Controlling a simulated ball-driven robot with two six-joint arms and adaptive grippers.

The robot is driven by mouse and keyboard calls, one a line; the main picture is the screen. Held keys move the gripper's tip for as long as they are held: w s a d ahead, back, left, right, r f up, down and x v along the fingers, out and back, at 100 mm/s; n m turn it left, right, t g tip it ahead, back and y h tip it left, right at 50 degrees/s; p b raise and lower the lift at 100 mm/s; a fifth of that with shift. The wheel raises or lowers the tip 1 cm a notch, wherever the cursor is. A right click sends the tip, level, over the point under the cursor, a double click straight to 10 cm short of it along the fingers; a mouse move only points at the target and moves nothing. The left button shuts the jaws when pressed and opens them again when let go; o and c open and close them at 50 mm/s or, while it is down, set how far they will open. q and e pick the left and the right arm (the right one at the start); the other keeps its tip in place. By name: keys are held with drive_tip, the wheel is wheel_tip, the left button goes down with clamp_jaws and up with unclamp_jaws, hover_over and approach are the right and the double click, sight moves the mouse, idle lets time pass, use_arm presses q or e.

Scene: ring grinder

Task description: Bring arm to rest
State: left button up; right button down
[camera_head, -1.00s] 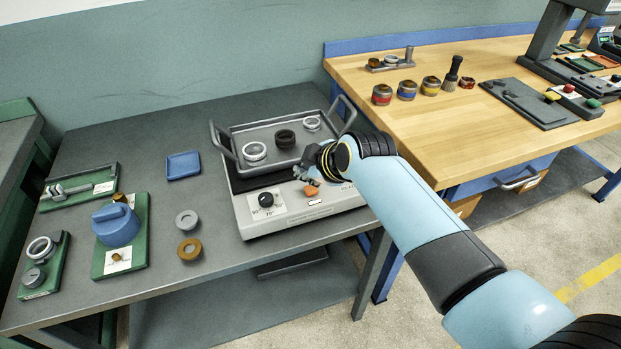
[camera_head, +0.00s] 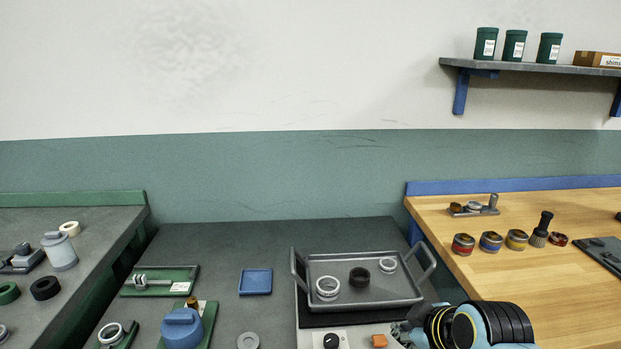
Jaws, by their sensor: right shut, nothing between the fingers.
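My right gripper (camera_head: 403,333) is at the bottom edge of the picture, with its dark wrist and yellow rings beside it. It is shut and empty. It is just right of the orange knob (camera_head: 379,341) on the white heating unit (camera_head: 308,338), in front of the tray's right part. The rest of my right arm is cut off below. My left gripper is not in view.
A grey handled tray (camera_head: 340,304) on the unit holds two silver rings and a dark ring. A blue tray (camera_head: 255,282) and green fixtures (camera_head: 160,281) lie left. A wooden bench (camera_head: 480,276) with coloured jars is right. The wall shelf (camera_head: 540,67) is high above.

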drive_tip(key=s+d+r+m+g+h, duration=0.1)
drive_tip(key=s+d+r+m, duration=0.25)
drive_tip(key=s, duration=0.55)
drive_tip(key=s+d+r+m+g+h, duration=0.15)
drive_tip(key=s+r, duration=0.25)
drive_tip(key=s, duration=0.5)
drive_tip(key=s+d+r+m+g, duration=0.2)
drive_tip(key=s+d+r+m, duration=0.15)
drive_tip(key=s, duration=0.55)
wheel_tip(320, 180, down, 38)
drive_tip(key=s+d+g+b, duration=0.1)
drive_tip(key=s+d+b, duration=0.1)
drive_tip(key=b, duration=0.9)
drive_tip(key=s+f+b, duration=0.4)
drive_tip(key=s+f, duration=0.5)
drive_tip(key=f, duration=0.3)
drive_tip(key=s+d+f+g+b, duration=0.1)
drive_tip(key=s+f+b, duration=0.4)
drive_tip(key=s+f, duration=0.4)
wheel_tip(320, 180, down, 4)
drive_tip(key=shift+s+d+f+m, duration=0.15)
drive_tip(key=shift+s+d+m, duration=0.1)
drive_tip(key=shift+m, duration=0.1)
